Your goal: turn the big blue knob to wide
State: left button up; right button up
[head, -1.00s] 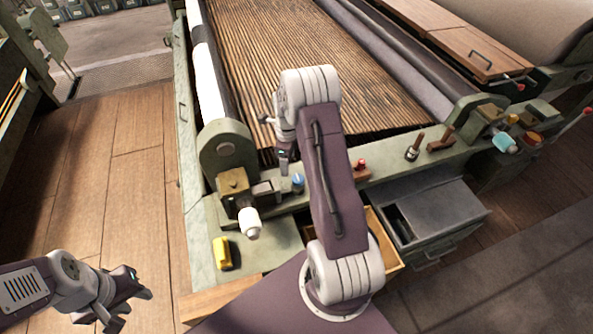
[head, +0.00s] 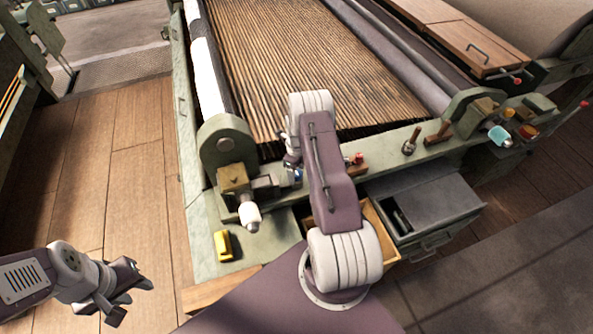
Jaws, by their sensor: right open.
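The blue knob (head: 298,174) sits on the green front rail of the machine, mostly covered by my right gripper and arm. My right gripper (head: 293,168) is down at the knob, with its fingers close to it. It is open, but whether the fingers touch the knob is hidden. The knob's pointer and any "wide" marking cannot be read. My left gripper (head: 130,290) is open and empty above the wooden floor at the lower left, far from the knob.
A brass box (head: 233,180) with a white-ended handle (head: 250,217) stands left of the knob. A red knob (head: 358,158) and wooden-handled levers (head: 411,141) are to its right. A yellow object (head: 223,245) lies on the front ledge. An open drawer (head: 383,235) is below the rail.

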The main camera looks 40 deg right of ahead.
jog(key=c, duration=1.4)
